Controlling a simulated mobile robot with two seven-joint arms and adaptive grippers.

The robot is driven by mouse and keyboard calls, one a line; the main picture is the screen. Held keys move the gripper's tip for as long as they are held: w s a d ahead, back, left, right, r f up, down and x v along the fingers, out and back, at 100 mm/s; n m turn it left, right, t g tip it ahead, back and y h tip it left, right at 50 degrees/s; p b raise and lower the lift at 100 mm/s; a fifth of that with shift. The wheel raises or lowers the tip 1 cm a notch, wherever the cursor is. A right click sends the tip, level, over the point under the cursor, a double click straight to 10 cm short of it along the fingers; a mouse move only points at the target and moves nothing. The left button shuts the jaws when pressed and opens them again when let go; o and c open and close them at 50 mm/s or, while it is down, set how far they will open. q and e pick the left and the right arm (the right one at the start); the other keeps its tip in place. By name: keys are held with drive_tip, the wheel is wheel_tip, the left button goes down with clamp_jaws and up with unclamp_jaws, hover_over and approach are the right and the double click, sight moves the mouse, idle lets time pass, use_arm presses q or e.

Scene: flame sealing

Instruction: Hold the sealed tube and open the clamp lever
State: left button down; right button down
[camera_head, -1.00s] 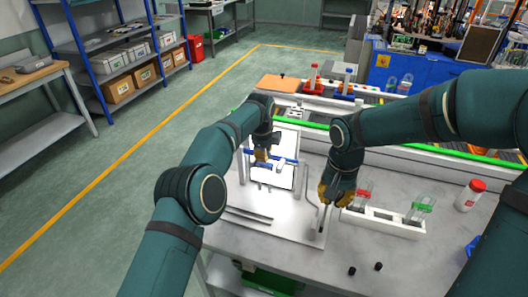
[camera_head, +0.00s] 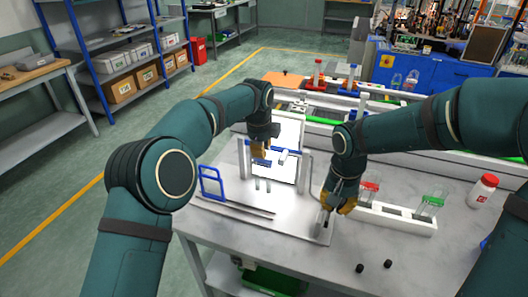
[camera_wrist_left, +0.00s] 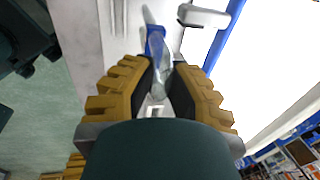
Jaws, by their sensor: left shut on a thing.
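My left gripper (camera_head: 259,152) is over the bright white fixture plate, beside a blue and white clamp (camera_head: 282,155). In the left wrist view its yellow-padded fingers (camera_wrist_left: 157,95) are shut on a clear tube with blue on it (camera_wrist_left: 156,52). The tube is largely hidden by the gripper in the head view. My right gripper (camera_head: 340,201) is low at the fixture's right front corner, beside a thin upright metal lever (camera_head: 325,222). I cannot tell whether its fingers touch the lever or how far they are open.
A blue frame-shaped handle (camera_head: 211,183) stands at the fixture's left. A white rack (camera_head: 395,217) with red- and green-topped tubes is at right, near a red-capped bottle (camera_head: 483,190).

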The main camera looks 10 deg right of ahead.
use_arm(q)
drive_tip(key=s+b, duration=0.1)
drive_tip(key=s+a+b, duration=0.2)
drive_tip(key=shift+s+r, duration=0.1)
drive_tip(key=shift+r, duration=0.3)
idle(0.3)
